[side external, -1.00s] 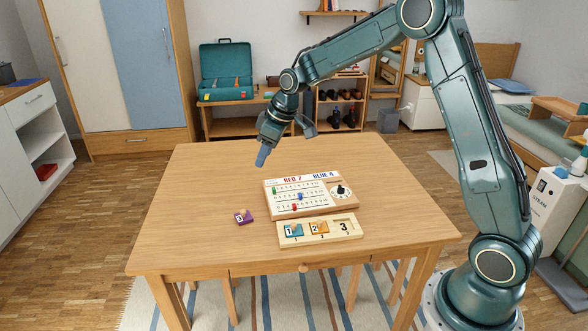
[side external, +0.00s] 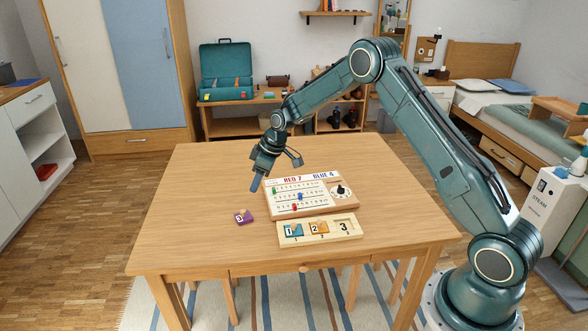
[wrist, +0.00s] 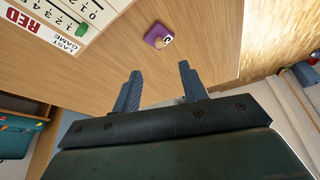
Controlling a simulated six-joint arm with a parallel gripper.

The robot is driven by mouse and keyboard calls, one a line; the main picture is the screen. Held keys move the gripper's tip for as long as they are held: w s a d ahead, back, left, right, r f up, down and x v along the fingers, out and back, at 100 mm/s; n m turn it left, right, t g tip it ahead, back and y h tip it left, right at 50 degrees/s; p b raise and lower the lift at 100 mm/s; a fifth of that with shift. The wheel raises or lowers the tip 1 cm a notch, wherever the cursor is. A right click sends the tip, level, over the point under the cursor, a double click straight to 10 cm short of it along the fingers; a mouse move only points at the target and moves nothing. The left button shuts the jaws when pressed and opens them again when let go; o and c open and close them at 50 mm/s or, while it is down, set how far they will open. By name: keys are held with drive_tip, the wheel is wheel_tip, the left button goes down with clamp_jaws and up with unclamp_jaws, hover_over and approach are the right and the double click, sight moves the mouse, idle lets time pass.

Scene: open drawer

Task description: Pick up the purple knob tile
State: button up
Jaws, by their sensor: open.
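The purple knob tile (side external: 244,217) lies on the table left of the boards, marked with a 3 and carrying a small light knob. It also shows in the wrist view (wrist: 155,34), beyond the fingertips. My gripper (side external: 255,184) is above the table, behind the tile and apart from it. In the wrist view its two fingers (wrist: 161,76) are spread with nothing between them. The wooden tile board (side external: 350,235) holds a blue 1 tile (side external: 291,231) and an orange 2 tile (side external: 318,228); its slot marked 3 (side external: 344,226) is empty.
A score board (side external: 312,182) with number rows, coloured pegs and a dial (side external: 341,191) lies right of my gripper, behind the tile board. The table (side external: 190,200) is clear around the purple tile and to its left.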

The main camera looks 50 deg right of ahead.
hover_over(244, 211)
drive_tip(key=s+d, duration=0.1)
drive_tip(key=s, duration=0.1)
drive_tip(key=shift+d+f, duration=0.1)
drive_tip(key=shift+f, duration=3.45)
drive_tip(key=shift+x, duration=2.6)
drive_tip(key=shift+d, duration=0.1)
clamp_jaws()
